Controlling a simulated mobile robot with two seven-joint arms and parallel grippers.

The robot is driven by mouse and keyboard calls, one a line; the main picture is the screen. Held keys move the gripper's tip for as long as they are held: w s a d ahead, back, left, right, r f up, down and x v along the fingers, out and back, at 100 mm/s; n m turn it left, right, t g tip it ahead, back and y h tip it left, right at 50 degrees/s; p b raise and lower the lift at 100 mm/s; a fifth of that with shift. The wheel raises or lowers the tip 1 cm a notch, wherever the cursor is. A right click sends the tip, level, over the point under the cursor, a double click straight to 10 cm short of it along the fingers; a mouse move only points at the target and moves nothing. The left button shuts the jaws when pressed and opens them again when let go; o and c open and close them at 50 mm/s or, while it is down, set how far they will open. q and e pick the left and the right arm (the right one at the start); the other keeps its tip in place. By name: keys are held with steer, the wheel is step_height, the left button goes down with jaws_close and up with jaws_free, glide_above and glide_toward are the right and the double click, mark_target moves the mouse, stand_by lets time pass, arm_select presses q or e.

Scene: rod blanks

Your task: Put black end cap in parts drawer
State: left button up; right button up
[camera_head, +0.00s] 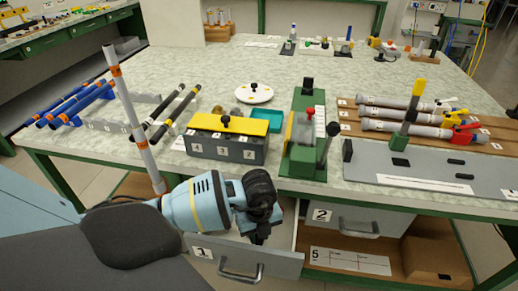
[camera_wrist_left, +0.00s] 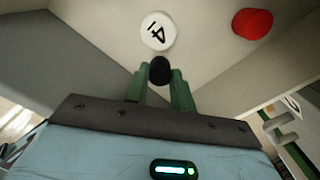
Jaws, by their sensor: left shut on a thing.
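My left gripper (camera_head: 260,236) reaches down over the open parts drawer (camera_head: 285,259), which carries label 1 and has a metal handle. In the left wrist view, my gripper's green fingers (camera_wrist_left: 161,84) are shut on a black end cap (camera_wrist_left: 160,69). The cap is at the fingertips, over the pale drawer interior (camera_wrist_left: 205,50). A white round piece with a mark (camera_wrist_left: 158,31) and a red round piece (camera_wrist_left: 252,23) lie inside the drawer. In the head view the cap cannot be told apart from the dark gripper. My right gripper is in neither view.
A grey box with a yellow lid (camera_head: 230,124) and a green fixture (camera_head: 304,135) stand on the table above the drawer. Drawer 2 (camera_head: 355,220) is at the right. A striped upright tube (camera_head: 133,115) stands left of my arm.

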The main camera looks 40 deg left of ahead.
arm_select(q)
steer(key=shift+f, duration=1.15)
steer(key=shift+f, duration=0.1)
steer(key=o, duration=0.8)
steer(key=shift+r, duration=0.55)
step_height(320, 180, up, 10)
steer(key=shift+r+p, duration=0.1)
steer(key=shift+p, duration=0.65)
steer(key=shift+r, duration=0.5)
